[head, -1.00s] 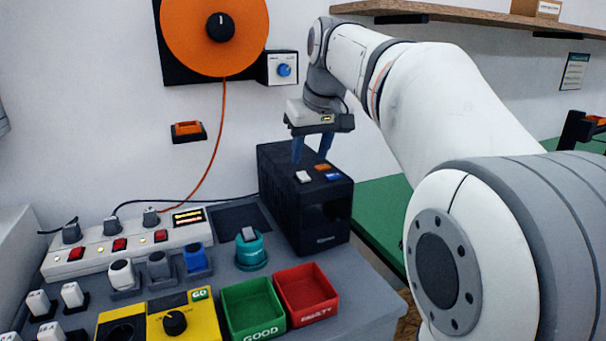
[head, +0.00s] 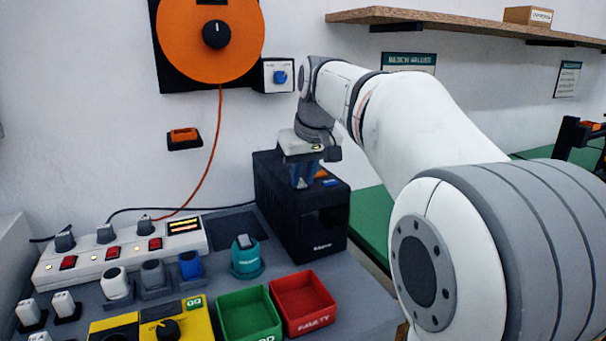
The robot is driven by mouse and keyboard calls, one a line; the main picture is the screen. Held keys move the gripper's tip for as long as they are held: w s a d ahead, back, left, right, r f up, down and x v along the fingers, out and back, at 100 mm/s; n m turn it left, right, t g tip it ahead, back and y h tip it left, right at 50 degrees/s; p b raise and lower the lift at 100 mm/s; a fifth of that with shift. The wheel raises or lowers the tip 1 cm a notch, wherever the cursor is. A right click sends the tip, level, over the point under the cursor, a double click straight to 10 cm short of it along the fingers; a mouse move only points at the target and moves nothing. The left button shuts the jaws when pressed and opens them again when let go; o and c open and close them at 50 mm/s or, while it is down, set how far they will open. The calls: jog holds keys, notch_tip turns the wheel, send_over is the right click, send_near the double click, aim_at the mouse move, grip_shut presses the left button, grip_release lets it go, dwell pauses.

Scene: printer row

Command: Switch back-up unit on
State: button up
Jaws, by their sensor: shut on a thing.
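A black box (head: 318,221) with a dark opening and small, hard-to-read lettering on its front stands at the back of the grey bench. I cannot tell for certain whether this box is the back-up unit.
A white power strip (head: 75,268) with red switches and plugs lies at left. A teal holder (head: 246,262), green bin (head: 225,300) and red bin (head: 325,286) stand before the box. An orange disc with a black knob (head: 216,34) and a small blue dial (head: 280,77) are on the wall.

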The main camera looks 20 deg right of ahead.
grip_shut()
jog(key=p, duration=0.2)
jog(key=g+p, duration=0.1)
jog(key=p, duration=0.1)
jog(key=shift+w+r, duration=0.2)
jog(key=shift+r, duration=0.2)
jog(key=g+p, duration=0.1)
jog(key=p, duration=0.2)
jog(key=g+p, duration=0.1)
jog(key=p, duration=0.2)
jog(key=shift+w+a+h, duration=0.1)
jog(key=shift+w+h, duration=0.2)
jog(key=shift+w+g+p, duration=0.1)
jog(key=shift+g+p, duration=0.4)
jog(key=shift+p, duration=0.5)
jog(key=shift+f, duration=0.3)
jog(key=o, duration=0.6)
grip_release()
